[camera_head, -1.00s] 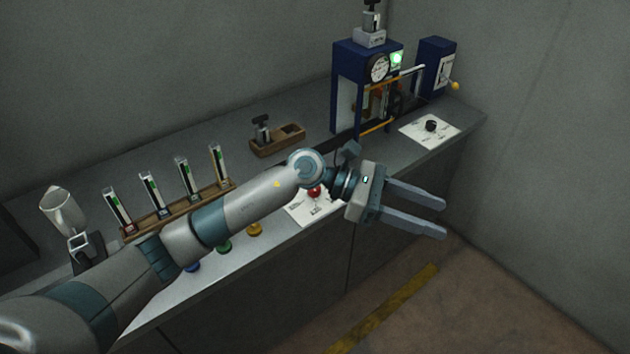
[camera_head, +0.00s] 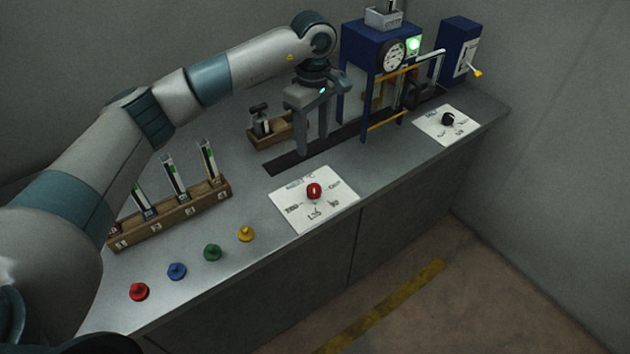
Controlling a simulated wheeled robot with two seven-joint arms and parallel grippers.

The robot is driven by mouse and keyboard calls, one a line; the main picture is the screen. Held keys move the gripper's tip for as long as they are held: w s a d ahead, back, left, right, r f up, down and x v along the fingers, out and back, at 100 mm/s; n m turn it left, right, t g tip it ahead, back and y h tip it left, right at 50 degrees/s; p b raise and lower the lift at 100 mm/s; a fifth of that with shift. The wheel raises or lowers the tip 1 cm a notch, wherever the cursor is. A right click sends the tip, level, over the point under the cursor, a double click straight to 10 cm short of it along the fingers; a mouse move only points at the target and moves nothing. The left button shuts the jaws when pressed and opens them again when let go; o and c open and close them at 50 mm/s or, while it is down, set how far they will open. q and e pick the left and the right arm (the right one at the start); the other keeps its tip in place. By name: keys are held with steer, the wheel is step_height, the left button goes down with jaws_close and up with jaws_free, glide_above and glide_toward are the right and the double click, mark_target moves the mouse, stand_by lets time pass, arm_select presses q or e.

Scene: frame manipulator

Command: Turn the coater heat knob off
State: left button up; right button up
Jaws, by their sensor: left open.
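A red knob (camera_head: 314,190) sits on a white labelled plate (camera_head: 288,216) near the bench's front edge. A black knob (camera_head: 448,118) sits on a second white plate (camera_head: 432,128) at the right end of the bench. The plate print is too small to read surely, so I cannot tell which knob is the coater heat one. My left gripper (camera_head: 313,152) points down, its two fingers apart and empty. It is above the bench, behind the red knob and apart from it. My right gripper is not in view.
A blue frame machine (camera_head: 353,75) with a gauge and a green light stands behind the gripper, a blue box (camera_head: 458,42) with a lever beside it. A wooden rack (camera_head: 172,220) of strips and several coloured pegs stand left. A wooden tray (camera_head: 294,132) lies behind the gripper.

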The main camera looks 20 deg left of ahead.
arm_select(q)
steer(key=p, duration=0.7)
glide_toward(314, 188)
step_height(314, 188, down, 7)
steer(key=shift+f, duration=0.85)
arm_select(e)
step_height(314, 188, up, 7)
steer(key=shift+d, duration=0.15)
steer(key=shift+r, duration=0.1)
arm_select(q)
steer(key=c, duration=1)
steer(key=shift+c, duration=0.2)
